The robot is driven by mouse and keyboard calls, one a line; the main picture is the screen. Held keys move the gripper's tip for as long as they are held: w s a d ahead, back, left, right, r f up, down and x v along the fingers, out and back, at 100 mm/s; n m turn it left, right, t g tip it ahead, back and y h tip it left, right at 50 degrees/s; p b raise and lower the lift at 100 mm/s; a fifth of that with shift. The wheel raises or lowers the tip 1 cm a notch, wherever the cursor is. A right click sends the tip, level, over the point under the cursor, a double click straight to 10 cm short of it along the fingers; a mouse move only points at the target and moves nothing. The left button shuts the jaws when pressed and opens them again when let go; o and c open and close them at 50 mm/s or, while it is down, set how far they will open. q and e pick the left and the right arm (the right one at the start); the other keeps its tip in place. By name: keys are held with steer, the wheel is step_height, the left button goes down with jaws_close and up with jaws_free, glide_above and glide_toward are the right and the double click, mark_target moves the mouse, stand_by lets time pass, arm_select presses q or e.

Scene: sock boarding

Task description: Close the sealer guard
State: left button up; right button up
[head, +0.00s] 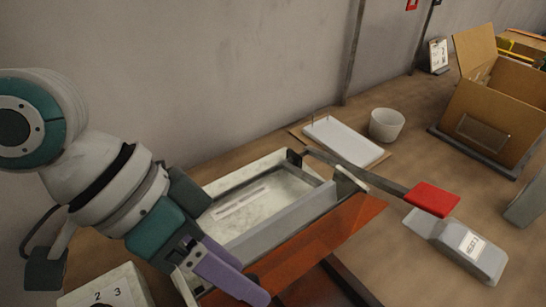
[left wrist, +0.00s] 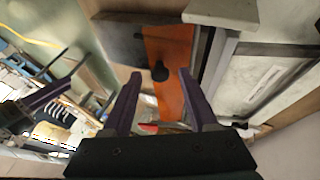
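The sealer (head: 225,235) is a grey metal box with a pale, shallow top bed. Its guard is a translucent orange panel (head: 325,235) hanging tilted down along the sealer's front side, leaving the bed uncovered. In the left wrist view the orange guard (left wrist: 168,75) bears a dark round knob (left wrist: 160,72). My left gripper (head: 250,290) is at the near end of the guard. Its two purple fingers (left wrist: 158,78) are spread, with the knob in line with the gap; contact is not evident. Part of my right gripper (left wrist: 48,92) seems to show at the left of the wrist view.
A lever with a red handle (head: 432,199) extends right from the sealer, above a grey block (head: 460,245) with a label. Behind are a white tray (head: 345,140) and a white cup (head: 386,124). An open cardboard box (head: 490,125) stands at right.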

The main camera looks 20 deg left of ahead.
arm_select(q)
jaws_close()
steer(key=shift+r, duration=0.1)
arm_select(e)
steer(key=shift+r, duration=0.15)
